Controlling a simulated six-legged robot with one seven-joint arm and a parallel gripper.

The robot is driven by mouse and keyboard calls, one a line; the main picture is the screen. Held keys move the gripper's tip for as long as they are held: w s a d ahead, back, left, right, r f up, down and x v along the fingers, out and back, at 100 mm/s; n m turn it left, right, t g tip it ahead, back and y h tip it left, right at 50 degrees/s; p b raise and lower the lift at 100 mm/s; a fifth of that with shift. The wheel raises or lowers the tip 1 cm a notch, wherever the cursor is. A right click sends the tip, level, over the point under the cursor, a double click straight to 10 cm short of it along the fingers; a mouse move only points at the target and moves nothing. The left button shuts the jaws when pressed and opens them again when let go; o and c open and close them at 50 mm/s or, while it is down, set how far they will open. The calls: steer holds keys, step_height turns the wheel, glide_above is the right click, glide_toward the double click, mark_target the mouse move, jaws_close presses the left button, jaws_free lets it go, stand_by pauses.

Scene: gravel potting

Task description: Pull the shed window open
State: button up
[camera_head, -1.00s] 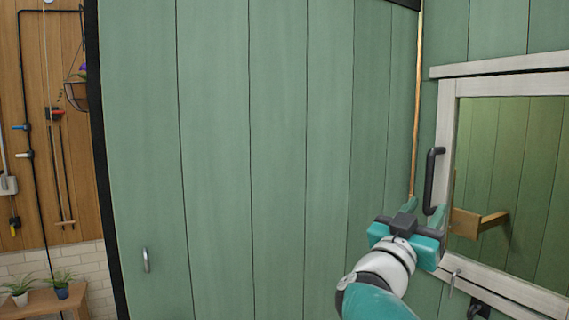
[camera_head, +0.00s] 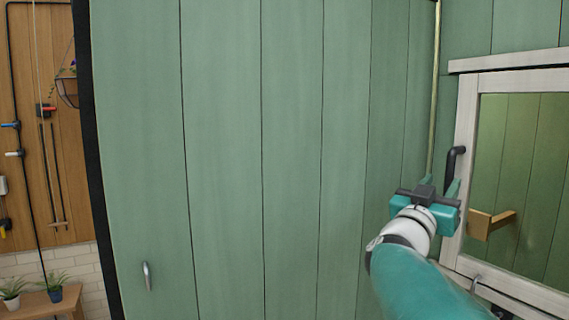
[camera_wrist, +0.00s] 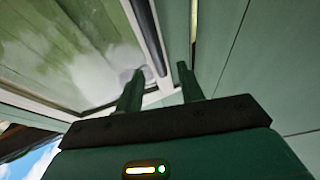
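The shed window (camera_head: 520,175) is at the right in the head view, with a white frame (camera_head: 466,140) and a glass pane. It appears shut in its frame. A black upright bar handle (camera_head: 455,160) is on the frame's left side. My gripper (camera_head: 439,184) is teal and dark grey, just below and left of the handle, with its fingers overlapping the handle's lower end in the picture. In the wrist view, my gripper (camera_wrist: 160,85) has its two fingers apart. The dark handle (camera_wrist: 147,35) lies between them in the picture; contact cannot be told.
A green plank wall (camera_head: 255,160) with a small metal pull (camera_head: 147,275) fills the middle. A wooden bracket (camera_head: 490,223) shows within the pane area. A latch (camera_head: 475,282) sits at the frame's lower edge. Potted plants (camera_head: 55,285) stand on a bench at far left.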

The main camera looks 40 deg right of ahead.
mark_target(449, 172)
steer(key=x, duration=0.5)
steer(key=shift+d+r, duration=0.1)
steer(key=shift+d, duration=0.15)
steer(key=shift+s+d+r, duration=0.1)
steer(key=shift+d+r, duration=0.05)
steer(key=shift+d, duration=0.15)
jaws_close()
